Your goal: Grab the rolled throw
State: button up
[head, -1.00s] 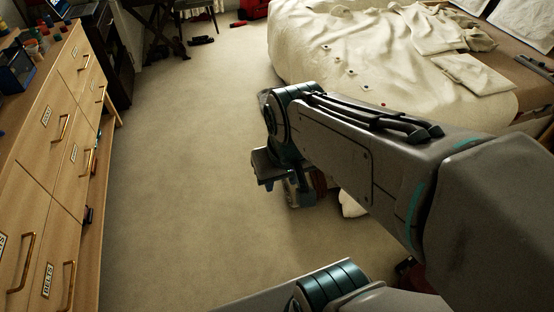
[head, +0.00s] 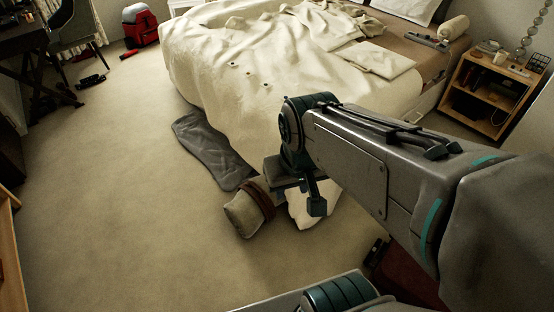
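A beige roll with a brown band (head: 242,216) lies on the carpet beside the bed; I take it to be the rolled throw. Its pale end faces the lower left, and its right side is partly hidden behind my gripper. My gripper (head: 300,203) points down at the end of my arm, just right of the brown band in the picture. One dark finger shows clearly; the other is not clear. I see nothing held in it, and I cannot tell whether it touches the roll.
A dark grey cloth (head: 212,150) lies on the floor along the bed (head: 225,65). White fabric (head: 327,203) shows behind my gripper. A dark red object (head: 408,275) is partly hidden under my arm. A nightstand (head: 490,95) stands at right.

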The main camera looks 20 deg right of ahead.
aim_at(253, 203)
jog(key=z, duration=0.4)
jog(key=i, duration=1.4)
jog(key=u, duration=0.55)
